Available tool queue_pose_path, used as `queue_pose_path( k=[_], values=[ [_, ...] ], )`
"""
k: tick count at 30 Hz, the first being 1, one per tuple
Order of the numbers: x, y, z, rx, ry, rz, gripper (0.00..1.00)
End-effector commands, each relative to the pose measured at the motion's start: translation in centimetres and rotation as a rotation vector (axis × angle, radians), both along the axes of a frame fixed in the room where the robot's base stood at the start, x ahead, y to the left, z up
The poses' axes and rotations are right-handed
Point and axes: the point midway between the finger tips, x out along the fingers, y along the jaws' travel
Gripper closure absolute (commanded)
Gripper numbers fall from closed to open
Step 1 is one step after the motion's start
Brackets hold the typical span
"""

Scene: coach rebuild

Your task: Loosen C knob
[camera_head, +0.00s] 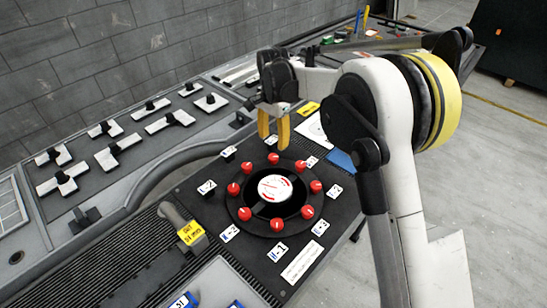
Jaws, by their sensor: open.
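A round black dial plate (251,205) sits on a black panel on the console, with a white and red gauge (275,188) at its centre. Several red knobs ring the gauge, among them a far one (273,158) and a near one (277,225). White label cards stand around the ring; I cannot make out which one reads C. My gripper (273,143) points down with its yellow fingers apart and empty. It hovers at the far side of the ring, above or just behind the far red knob; the exact gap is unclear.
A grey handle with a yellow tag (191,232) stands left of the dial. Levers on white plates (115,148) line the console's back left. A blue card (340,160) lies right of the ring, close to my arm. A grey block wall runs behind the console.

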Motion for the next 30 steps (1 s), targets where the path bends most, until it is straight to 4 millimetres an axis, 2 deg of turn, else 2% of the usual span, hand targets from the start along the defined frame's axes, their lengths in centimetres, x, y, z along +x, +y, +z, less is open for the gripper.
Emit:
queue_pose_path(
  k=[1, 6, 12, 16, 24, 26, 27, 29, 30],
  values=[
    [0.0, 0.0, -1.5, 0.0, 0.0, 0.0, 0.48],
    [0.0, 0.0, -4.9, 0.001, -0.001, 0.001, 0.48],
    [0.0, 0.0, -7.6, 0.0, -0.001, 0.001, 0.48],
    [0.0, 0.0, -8.2, 0.0, -0.001, 0.001, 0.48],
    [0.0, 0.0, -8.2, 0.0, -0.001, 0.002, 0.48],
    [0.0, 0.0, -8.2, 0.0, -0.001, 0.002, 0.65],
    [0.0, 0.0, -8.2, 0.0, -0.001, 0.002, 0.77],
    [0.0, 0.0, -8.2, 0.0, -0.001, 0.002, 0.95],
    [0.0, 0.0, -8.2, 0.0, -0.001, 0.002, 1.0]
  ],
)
